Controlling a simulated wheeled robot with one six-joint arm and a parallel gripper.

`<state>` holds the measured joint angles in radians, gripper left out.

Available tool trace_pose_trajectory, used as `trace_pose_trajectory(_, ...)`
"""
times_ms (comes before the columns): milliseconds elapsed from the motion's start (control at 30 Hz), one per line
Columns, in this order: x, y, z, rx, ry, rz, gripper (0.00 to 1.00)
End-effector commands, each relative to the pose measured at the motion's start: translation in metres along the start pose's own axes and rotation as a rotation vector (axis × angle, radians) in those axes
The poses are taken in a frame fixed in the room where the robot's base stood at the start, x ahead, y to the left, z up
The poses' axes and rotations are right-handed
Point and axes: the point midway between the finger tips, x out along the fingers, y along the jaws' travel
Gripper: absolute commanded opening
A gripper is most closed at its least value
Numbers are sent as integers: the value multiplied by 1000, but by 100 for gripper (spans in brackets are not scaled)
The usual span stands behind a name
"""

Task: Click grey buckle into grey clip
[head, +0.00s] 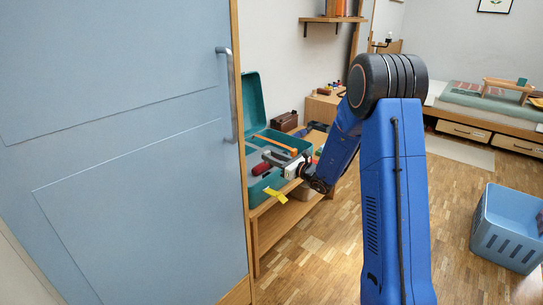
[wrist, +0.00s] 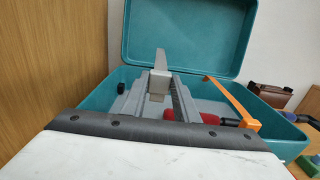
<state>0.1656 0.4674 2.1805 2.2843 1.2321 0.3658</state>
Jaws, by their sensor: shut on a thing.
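My gripper (head: 276,161) reaches into the open teal case (head: 252,118) from the right. In the wrist view its grey fingers (wrist: 157,98) are closed on a light grey piece, which looks like the grey buckle (wrist: 160,64). The piece stands upright, narrow at the top and wider below, at the near part of the case. Its lower end is hidden between the fingers. I cannot pick out the grey clip in either view; the case's grey inside and my gripper's own body cover much of that area.
In the case lie a red-handled tool (wrist: 208,118) and an orange bar (wrist: 232,103). A blue door (head: 130,150) stands close on the left. A brown box (head: 284,122) is behind. A blue crate (head: 505,228) stands on the floor at right.

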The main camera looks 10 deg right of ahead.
Motion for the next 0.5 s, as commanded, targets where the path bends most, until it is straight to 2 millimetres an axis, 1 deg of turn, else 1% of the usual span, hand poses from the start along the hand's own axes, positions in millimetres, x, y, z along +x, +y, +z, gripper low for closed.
trace_pose_trajectory(300, 0, 0, -26, 2, 2, 0, 6)
trace_pose_trajectory(500, 0, 0, -40, 2, 2, -1, 6)
